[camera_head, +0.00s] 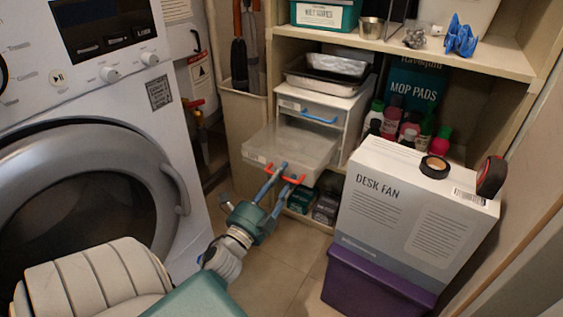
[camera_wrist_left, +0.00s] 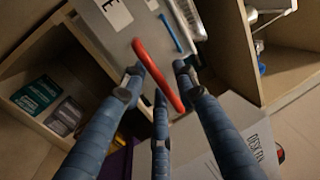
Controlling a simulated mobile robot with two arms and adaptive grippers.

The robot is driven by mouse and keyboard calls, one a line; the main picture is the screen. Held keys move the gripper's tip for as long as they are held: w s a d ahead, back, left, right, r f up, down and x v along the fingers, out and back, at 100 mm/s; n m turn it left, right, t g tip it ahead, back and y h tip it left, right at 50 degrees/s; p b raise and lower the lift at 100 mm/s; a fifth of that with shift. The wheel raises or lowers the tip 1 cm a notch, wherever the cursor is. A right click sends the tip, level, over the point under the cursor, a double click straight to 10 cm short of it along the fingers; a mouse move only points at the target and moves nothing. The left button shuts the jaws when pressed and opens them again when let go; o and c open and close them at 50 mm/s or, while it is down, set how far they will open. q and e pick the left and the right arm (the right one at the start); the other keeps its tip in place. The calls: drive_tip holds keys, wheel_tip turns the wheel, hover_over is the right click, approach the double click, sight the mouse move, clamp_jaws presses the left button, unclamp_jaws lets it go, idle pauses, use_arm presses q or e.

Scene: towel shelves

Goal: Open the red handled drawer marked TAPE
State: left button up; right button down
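The drawer with the red handle (camera_head: 290,148) is the lower, translucent one of a small white drawer unit (camera_head: 345,105). It sticks well out of the unit. Its red handle (camera_wrist_left: 158,72) runs across the drawer's front; a label (camera_wrist_left: 115,12) beside it shows only an "E" in the left wrist view. My left gripper (camera_head: 284,172) is at the handle, its blue fingers spread around the bar. In the left wrist view the fingertips (camera_wrist_left: 158,78) stand apart with the bar between them; firm contact is not clear. My right gripper is not in view.
The drawer above has a blue handle (camera_head: 319,117) and is shut. A desk fan box (camera_head: 395,225) on a purple bin (camera_head: 370,288) stands to the right. The washing machine (camera_head: 95,150) is on the left. Small dark boxes (camera_head: 326,208) sit below the drawer.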

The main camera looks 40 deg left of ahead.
use_arm(q)
drive_tip(key=v, duration=0.7)
drive_tip(key=shift+s, duration=0.2)
drive_tip(key=shift+f, duration=0.15)
